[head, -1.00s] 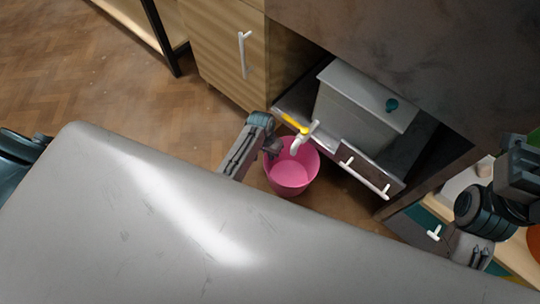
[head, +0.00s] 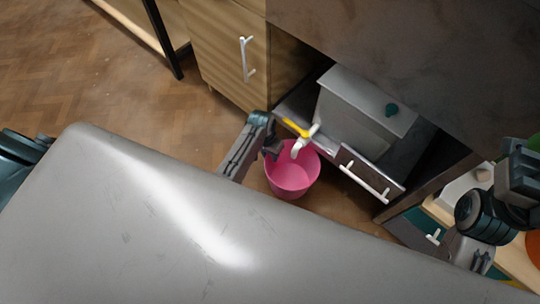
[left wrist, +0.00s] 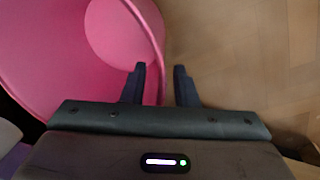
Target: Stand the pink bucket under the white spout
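The pink bucket (head: 292,178) stands upright on the floor. The white spout (head: 298,146) overlaps the back part of the bucket's opening in the head view; the height between them is hard to judge. My left gripper (head: 272,152) is at the bucket's left rim. In the left wrist view the pink bucket (left wrist: 60,45) fills the left side, and its rim runs between the spread fingers of my left gripper (left wrist: 160,85). One finger is on the inner side and one outside, with gaps showing. My right gripper (head: 480,260) is at the far right, too small to read.
A yellow part (head: 296,127) sits by the spout. A grey box (head: 360,115) stands behind it, and a drawer with a white handle (head: 364,182) is to the right. A wooden cabinet (head: 225,50) is at the back left. A grey surface (head: 130,220) fills the foreground.

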